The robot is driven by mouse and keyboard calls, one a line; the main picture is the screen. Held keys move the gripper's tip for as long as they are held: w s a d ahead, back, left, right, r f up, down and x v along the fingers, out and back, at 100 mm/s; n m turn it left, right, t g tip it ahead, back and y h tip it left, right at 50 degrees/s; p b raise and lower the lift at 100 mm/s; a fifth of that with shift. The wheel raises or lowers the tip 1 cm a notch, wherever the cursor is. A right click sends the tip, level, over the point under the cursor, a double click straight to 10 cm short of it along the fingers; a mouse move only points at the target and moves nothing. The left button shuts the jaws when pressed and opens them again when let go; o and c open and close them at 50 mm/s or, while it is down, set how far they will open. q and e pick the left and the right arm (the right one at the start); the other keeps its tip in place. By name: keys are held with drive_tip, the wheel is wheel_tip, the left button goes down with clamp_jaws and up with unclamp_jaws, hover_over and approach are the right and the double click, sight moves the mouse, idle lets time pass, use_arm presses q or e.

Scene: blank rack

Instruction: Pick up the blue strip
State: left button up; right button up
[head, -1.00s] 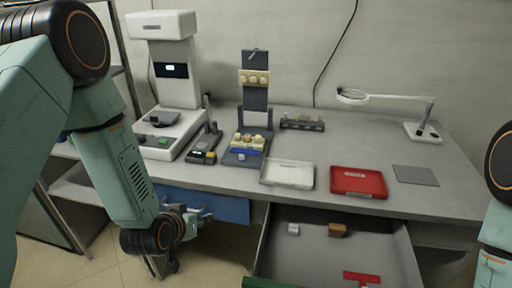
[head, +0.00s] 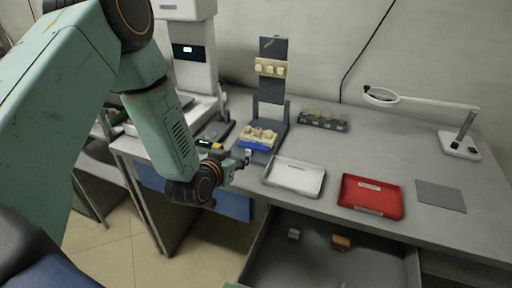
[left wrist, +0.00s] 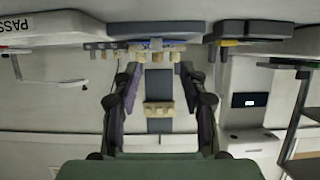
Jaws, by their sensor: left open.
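The blue strip (head: 257,147) lies on the base of a dark upright stand (head: 272,88), with cream blocks (head: 260,134) on top of it. My left gripper (head: 240,160) is in front of the stand, at the bench's front edge, open and empty. In the left wrist view the open fingers (left wrist: 158,75) frame the stand with its cream blocks; the strip's blue edge (left wrist: 172,37) appears just beyond them at the top. The gripper looks apart from the strip. My right gripper is out of view.
A white tray (head: 294,187) and a red tray (head: 371,209) lie right of the stand. A small rack (head: 323,120) stands behind them. A white instrument (head: 192,60) and a dark device (head: 215,131) are to the left. An open drawer (head: 262,262) is below.

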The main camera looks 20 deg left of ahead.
sight(247, 151)
use_arm(q)
drive_tip(key=shift+w+d+f, duration=0.15)
drive_tip(key=shift+w+f, duration=0.1)
drive_tip(key=shift+w, duration=0.35)
drive_tip(key=x, duration=0.2)
drive_tip(key=b+x, duration=0.1)
drive_tip(key=x, duration=0.1)
drive_tip(key=shift+w+f, duration=0.25)
drive_tip(key=shift+f, duration=0.2)
drive_tip(key=shift+w, duration=0.2)
drive_tip(key=shift+w+d+r, duration=0.1)
drive_tip(key=shift+d, duration=0.05)
drive_tip(key=shift+w+a, duration=0.1)
drive_tip(key=shift+a, duration=0.1)
drive_tip(key=c, duration=0.4)
drive_tip(key=shift+d, duration=0.15)
drive_tip(key=c, duration=0.5)
clamp_jaws()
